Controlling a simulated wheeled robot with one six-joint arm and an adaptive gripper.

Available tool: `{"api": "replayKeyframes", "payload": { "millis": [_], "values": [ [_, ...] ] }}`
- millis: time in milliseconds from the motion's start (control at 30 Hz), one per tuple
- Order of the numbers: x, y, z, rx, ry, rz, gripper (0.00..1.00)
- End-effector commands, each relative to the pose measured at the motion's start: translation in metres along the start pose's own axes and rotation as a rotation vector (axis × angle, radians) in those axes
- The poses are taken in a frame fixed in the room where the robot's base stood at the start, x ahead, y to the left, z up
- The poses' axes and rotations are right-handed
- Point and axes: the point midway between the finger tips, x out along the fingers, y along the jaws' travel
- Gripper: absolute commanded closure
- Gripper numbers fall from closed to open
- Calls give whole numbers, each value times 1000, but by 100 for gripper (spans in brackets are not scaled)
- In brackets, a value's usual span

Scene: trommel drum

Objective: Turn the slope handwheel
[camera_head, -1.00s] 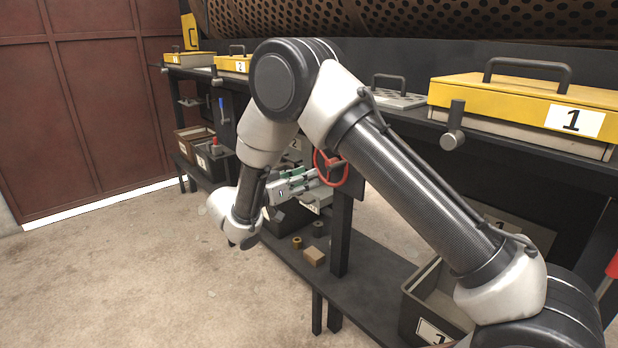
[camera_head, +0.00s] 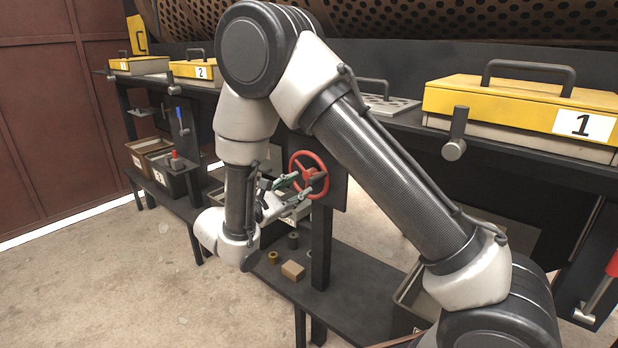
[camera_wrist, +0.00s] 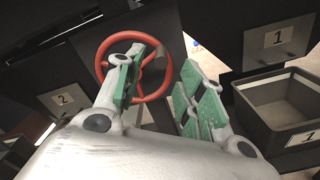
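The red handwheel (camera_head: 293,163) is mounted on a dark plate at the top of a post below the bench. My gripper (camera_head: 300,188) is at the wheel's lower left side in the head view, partly hidden by my arm. In the wrist view, my gripper's (camera_wrist: 168,88) green-padded fingers are spread apart. The left finger overlaps the wheel's inside, and the right finger is outside its right rim. The right rim appears between them; I cannot tell whether either finger touches it.
Yellow-lidded boxes, including box 1 (camera_head: 530,97), stand on the bench above. A low shelf (camera_head: 345,290) holds a small tan block (camera_head: 293,271) and other small parts. An open grey bin (camera_wrist: 280,104) is right of the wheel. Floor at left is clear.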

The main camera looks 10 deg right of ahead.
Motion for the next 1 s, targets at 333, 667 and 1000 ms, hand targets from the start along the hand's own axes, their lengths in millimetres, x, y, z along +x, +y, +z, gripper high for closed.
{"api": "replayKeyframes", "payload": {
  "millis": [333,667,1000],
  "values": [
    [1,-7,0,-762,5,2,61],
    [40,-7,0,-817,3,-3,61],
    [78,-6,-1,-816,5,2,61]
  ]
}}
